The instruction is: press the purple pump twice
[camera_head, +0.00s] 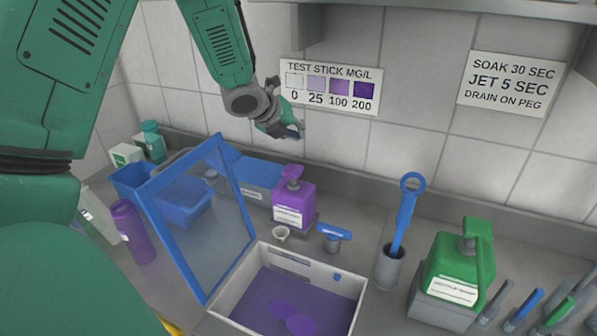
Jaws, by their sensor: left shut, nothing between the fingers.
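The purple pump (294,201) is a purple bottle with a white label and a pump head on top. It stands upright on a low grey block near the back of the counter. My left gripper (292,131) is above the pump head, with a clear gap between them in the picture. Its fingers are together and hold nothing. My right gripper is not in view.
A white bin (352,287) with purple contents stands in front of the pump. A blue-framed screen (205,215) leans at its left. A green pump bottle (458,262) stands at the right.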

